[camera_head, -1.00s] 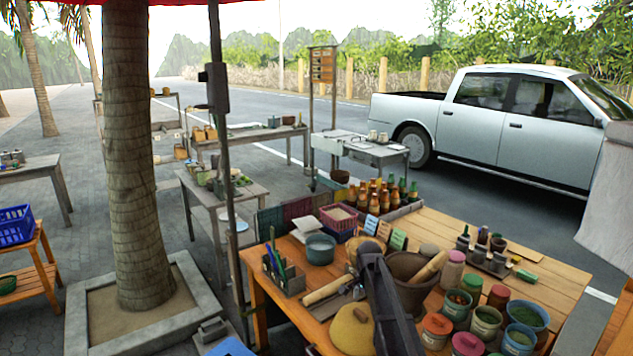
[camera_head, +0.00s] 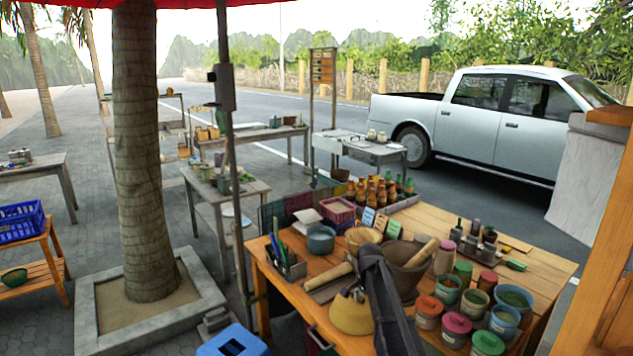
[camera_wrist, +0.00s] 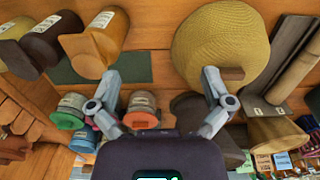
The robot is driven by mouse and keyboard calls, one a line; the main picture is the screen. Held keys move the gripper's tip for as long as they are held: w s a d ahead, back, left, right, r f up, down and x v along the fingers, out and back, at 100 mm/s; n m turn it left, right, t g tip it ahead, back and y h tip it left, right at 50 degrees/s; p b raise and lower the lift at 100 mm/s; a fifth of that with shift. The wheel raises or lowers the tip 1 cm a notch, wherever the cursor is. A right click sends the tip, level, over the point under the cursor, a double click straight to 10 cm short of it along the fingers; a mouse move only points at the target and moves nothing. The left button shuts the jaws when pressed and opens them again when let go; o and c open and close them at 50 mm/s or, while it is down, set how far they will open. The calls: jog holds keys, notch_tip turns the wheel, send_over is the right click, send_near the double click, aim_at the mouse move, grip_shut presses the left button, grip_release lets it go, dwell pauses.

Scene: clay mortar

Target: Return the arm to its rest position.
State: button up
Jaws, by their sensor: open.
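My arm's dark link (camera_head: 385,300) stands up over the front middle of the wooden table in the head view. My gripper's fingers do not show clearly there. In the wrist view my gripper (camera_wrist: 160,78) has its two grey fingers spread wide, with nothing between them but the table top beneath. A yellow woven dome (camera_wrist: 220,45) with a wooden knob lies by the right finger; it also shows in the head view (camera_head: 350,316). The clay mortar (camera_head: 408,270) with its pestle (camera_head: 423,252) stands just behind my arm, partly hidden by it.
Lidded jars (camera_head: 457,325) crowd the table's front right. Brown bottles (camera_head: 375,192) stand at the back. A blue bowl (camera_head: 321,240) and a utensil box (camera_head: 285,264) are at the left. An orange post (camera_head: 600,240) rises at the right. A tree trunk (camera_head: 135,150) stands left of the table.

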jog(key=s+f+n+b, duration=0.2)
jog(key=s+n, duration=0.1)
jog(key=s, duration=0.6)
jog(key=s+d+f+n+b, duration=0.1)
jog(key=s+n, duration=0.3)
jog(key=s, duration=0.5)
jog(key=s+f+n+b, duration=0.3)
jog(key=s, duration=0.7)
jog(key=shift+d+f, duration=0.15)
jog(key=shift+f, duration=0.25)
